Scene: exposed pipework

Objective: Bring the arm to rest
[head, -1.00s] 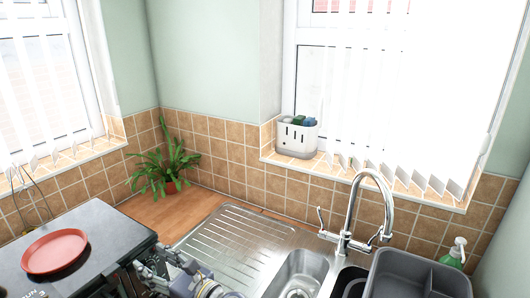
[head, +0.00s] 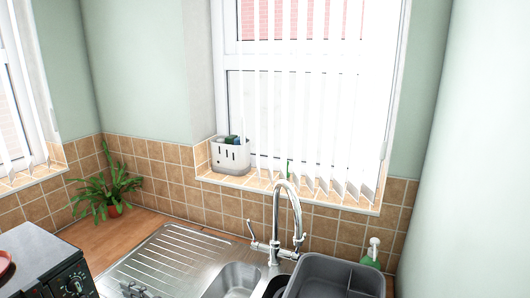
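A small grey piece of one of my arms or grippers (head: 137,290) shows at the bottom edge of the head view, in front of the sink's drainer. The rest of it is cut off below the frame. I cannot tell for certain which arm it belongs to, or whether its fingers are open or shut. No held object shows. No other arm part is visible.
The steel sink (head: 165,258) has a tall tap (head: 296,215) and a grey dish tub (head: 335,275). A green soap bottle (head: 372,255) stands behind the tub. A potted plant (head: 105,190) is on the wooden counter. A black appliance (head: 45,260) carries a red plate (head: 5,263) at left.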

